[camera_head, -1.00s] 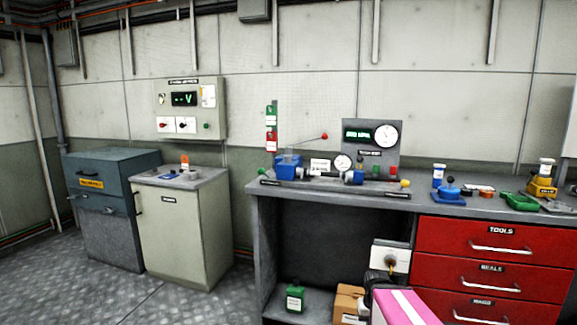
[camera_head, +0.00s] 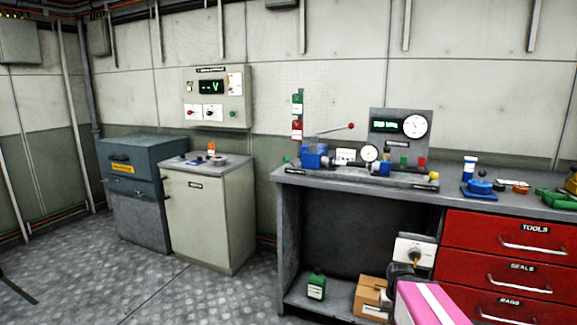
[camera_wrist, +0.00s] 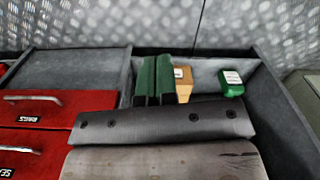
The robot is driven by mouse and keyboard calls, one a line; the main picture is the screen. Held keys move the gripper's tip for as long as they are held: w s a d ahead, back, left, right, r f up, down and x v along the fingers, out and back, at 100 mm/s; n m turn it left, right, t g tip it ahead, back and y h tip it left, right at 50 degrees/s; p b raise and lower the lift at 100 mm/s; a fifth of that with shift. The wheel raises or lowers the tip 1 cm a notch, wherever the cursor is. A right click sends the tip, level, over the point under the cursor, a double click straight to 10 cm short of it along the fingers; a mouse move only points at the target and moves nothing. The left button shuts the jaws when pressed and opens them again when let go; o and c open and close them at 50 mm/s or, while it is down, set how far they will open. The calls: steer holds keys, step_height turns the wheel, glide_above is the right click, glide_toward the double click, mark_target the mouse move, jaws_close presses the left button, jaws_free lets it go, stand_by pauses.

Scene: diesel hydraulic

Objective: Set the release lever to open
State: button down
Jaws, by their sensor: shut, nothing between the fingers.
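The hydraulic unit on the grey bench includes a blue pump body (camera_head: 313,161) with a slanted rod ending in a red knob (camera_head: 351,126). A small green knob (camera_head: 287,159) shows at the bench's left end; I cannot tell which part is the release lever or read its setting. A green-and-red tagged strip (camera_head: 297,116) stands behind the pump. In the wrist view my gripper (camera_wrist: 158,82) has its dark green fingers together and empty, pointing down past the bench front toward the lower shelf. It is below and right of the pump, apart from it.
The bench (camera_head: 340,184) has red drawers (camera_head: 502,242) on its right. A green can (camera_head: 316,287) and a brown box (camera_head: 370,298) sit on its lower shelf. A cream cabinet (camera_head: 208,220) and a blue-grey cabinet (camera_head: 138,210) stand left. The floor in front of them is clear.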

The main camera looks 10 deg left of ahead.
steer(key=c, duration=1.4)
jaws_free()
steer(key=shift+w+a, duration=0.1)
steer(key=shift+w, duration=0.05)
steer(key=o, duration=0.5)
steer(key=shift+w+a+r, duration=0.25)
steer(key=shift+w+a, duration=0.25)
steer(key=shift+w, duration=0.15)
steer(key=shift+o, duration=0.7)
steer(key=w+a+r+m+t+y, duration=0.2)
steer(key=w+a+r, duration=0.1)
steer(key=w+a, duration=0.3)
steer(key=shift+w+a+r+t, duration=0.15)
steer(key=shift+w+t, duration=0.25)
steer(key=shift+w, duration=0.2)
steer(key=m+t+y, duration=0.8)
steer(key=m+t, duration=0.4)
steer(key=m, duration=0.7)
glide_toward(288, 160)
steer(key=w, duration=0.1)
steer(key=x, duration=1.1)
steer(key=shift+a, duration=0.25)
steer(key=shift+s, duration=0.1)
